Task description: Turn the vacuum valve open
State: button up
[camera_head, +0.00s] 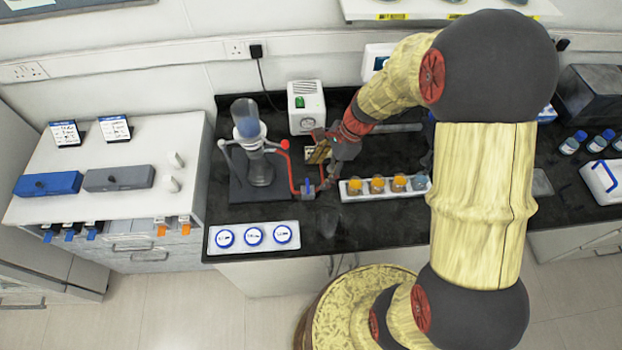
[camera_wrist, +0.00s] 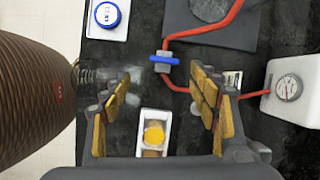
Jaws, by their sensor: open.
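The vacuum valve is a small grey body with a blue bar handle (camera_wrist: 165,59), set in a red hose (camera_wrist: 205,28). In the wrist view the handle lies crosswise to the hose running through the valve. The valve also shows in the head view (camera_head: 307,188), beside the glass column on its dark stand. My gripper (camera_wrist: 160,92) is open and empty, with its yellow-padded fingers spread wide. In the wrist view the valve appears beyond the fingertips, between them and slightly above. My gripper also shows in the head view (camera_head: 322,160), close to the valve; its fingertips are hard to make out.
A white vial rack (camera_head: 408,192) stands right of the valve. A white pump box with a gauge (camera_wrist: 285,88) stands behind it. The glass column (camera_head: 253,140) is on the left. A white tray with blue-rimmed dishes (camera_head: 254,236) lies at the front edge.

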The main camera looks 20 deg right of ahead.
aim_at(308, 187)
jog(key=a+f, duration=0.1)
jog(key=f, duration=0.1)
jog(key=a+f+m, duration=0.1)
jog(key=f, duration=0.1)
jog(key=w+a+f+m+b, duration=0.1)
jog(key=f, duration=0.2)
dwell(0.4)
jog(key=c, duration=0.4)
jog(key=c, duration=0.7)
jog(key=shift+c, duration=0.4)
